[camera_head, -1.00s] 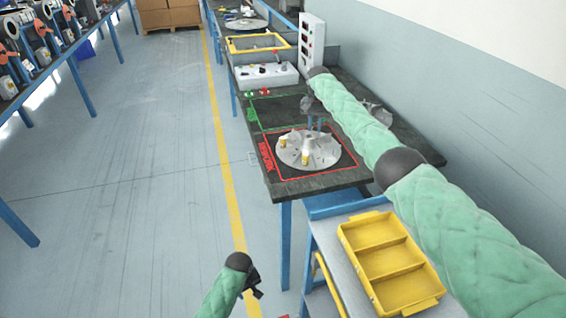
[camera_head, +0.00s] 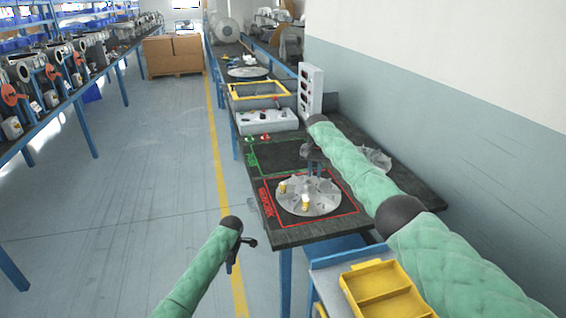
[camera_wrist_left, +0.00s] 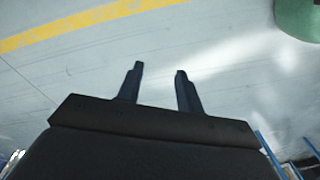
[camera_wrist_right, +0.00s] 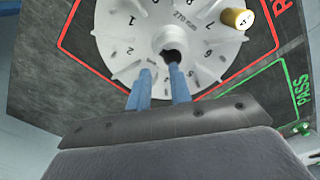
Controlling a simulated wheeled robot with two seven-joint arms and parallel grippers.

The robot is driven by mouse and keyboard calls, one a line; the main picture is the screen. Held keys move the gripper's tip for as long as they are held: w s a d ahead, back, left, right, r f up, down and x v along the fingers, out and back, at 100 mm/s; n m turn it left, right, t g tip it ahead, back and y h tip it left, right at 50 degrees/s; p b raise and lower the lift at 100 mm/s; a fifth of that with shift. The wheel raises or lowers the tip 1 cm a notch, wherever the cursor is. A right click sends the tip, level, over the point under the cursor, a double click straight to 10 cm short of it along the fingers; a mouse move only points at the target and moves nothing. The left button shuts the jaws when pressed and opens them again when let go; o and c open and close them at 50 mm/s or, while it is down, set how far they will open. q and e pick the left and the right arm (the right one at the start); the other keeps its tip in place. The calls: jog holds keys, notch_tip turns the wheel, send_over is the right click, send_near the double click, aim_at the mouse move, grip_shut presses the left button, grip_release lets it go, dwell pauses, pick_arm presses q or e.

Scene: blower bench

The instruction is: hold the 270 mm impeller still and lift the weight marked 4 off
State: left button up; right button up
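The grey 270 mm impeller (camera_head: 322,208) lies flat inside the red REWORK outline on the dark bench. Two brass-coloured weights stand on it, one at its left (camera_head: 282,188) and one at its front (camera_head: 306,204). The right wrist view shows the impeller (camera_wrist_right: 128,45) with "270 mm" and numbers around its hub, and one weight (camera_wrist_right: 237,18) near its rim; I cannot read that weight's mark. My right gripper (camera_wrist_right: 158,80) is open and empty above the impeller, fingers near the hub hole. My left gripper (camera_wrist_left: 158,68) is open and empty over the floor, left of the bench.
A yellow compartment tray (camera_head: 385,292) sits on a blue-framed cart at the near right. A green PASS outline (camera_head: 252,158), a control box (camera_head: 267,120) and a yellow-rimmed bin (camera_head: 258,95) lie farther back. The wall bounds the right. The floor left of the bench is clear.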

aim_at(314, 182)
pick_arm(q)
jog(key=w+r+n, duration=0.5)
jog(key=w+r, duration=0.8)
jog(key=r, duration=0.1)
pick_arm(e)
jog(key=shift+f, duration=0.55)
pick_arm(q)
jog(key=w+d+r, duration=0.4)
jog(key=d+r, duration=0.5)
jog(key=r, duration=0.2)
jog(key=w+d+r+n+h, duration=0.1)
jog(key=w+d+r, duration=0.3)
jog(key=d+r, duration=0.6)
jog(key=shift+w+r+t, duration=0.3)
jog(key=shift+r, duration=0.7)
pick_arm(e)
jog(key=shift+f, duration=3.35)
pick_arm(q)
jog(key=shift+d, duration=0.1)
